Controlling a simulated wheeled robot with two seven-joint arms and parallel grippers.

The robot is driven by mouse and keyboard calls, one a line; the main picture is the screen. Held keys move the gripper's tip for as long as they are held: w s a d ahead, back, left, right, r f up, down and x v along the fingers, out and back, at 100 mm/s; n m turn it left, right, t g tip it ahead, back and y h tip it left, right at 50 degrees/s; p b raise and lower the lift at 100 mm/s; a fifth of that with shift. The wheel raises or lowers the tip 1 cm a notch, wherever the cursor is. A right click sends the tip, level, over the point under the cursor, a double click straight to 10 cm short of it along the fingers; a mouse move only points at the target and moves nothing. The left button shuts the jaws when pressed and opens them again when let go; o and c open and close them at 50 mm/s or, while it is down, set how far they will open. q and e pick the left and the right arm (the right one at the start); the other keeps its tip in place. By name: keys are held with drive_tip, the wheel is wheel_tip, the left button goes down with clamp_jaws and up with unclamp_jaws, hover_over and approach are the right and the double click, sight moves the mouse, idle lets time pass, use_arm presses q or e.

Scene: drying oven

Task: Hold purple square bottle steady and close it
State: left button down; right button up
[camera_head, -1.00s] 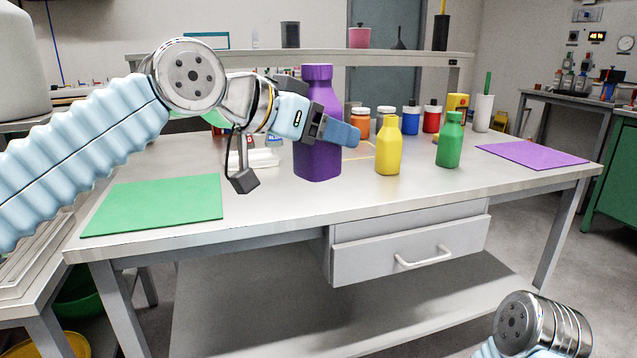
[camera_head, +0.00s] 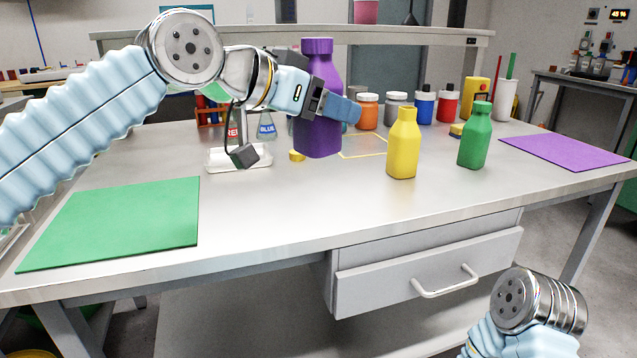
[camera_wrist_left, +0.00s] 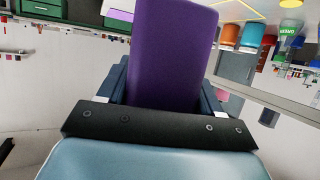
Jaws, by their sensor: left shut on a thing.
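The purple square bottle (camera_head: 317,135) is upright in my left gripper (camera_head: 338,104), left of the middle of the table. Its base appears clear of the table top. At its top is a purple collar or cap; I cannot tell which. In the left wrist view the purple bottle (camera_wrist_left: 172,55) fills the space between the dark fingers of my left gripper (camera_wrist_left: 165,95), shut on its sides. Of my right arm only a link shows at the lower right; its gripper is out of view.
A small yellow cap (camera_head: 297,156) lies on the table (camera_head: 300,215) near a white tray (camera_head: 222,161). A yellow bottle (camera_head: 402,150) and a green bottle (camera_head: 475,140) stand at right. A green mat (camera_head: 115,222) and a purple mat (camera_head: 565,152) lie at the sides. The front middle is clear.

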use_arm(q)
drive_tip(key=w+f+p, duration=0.1)
drive_tip(key=w+f, duration=0.8)
drive_tip(key=w, duration=0.4)
drive_tip(key=shift+d, duration=0.1)
drive_tip(key=shift+w+f, duration=0.25)
drive_tip(key=shift+f, duration=0.8)
drive_tip(key=shift+w+f, duration=0.2)
drive_tip(key=shift+f, duration=0.8)
drive_tip(key=shift+b, duration=0.3)
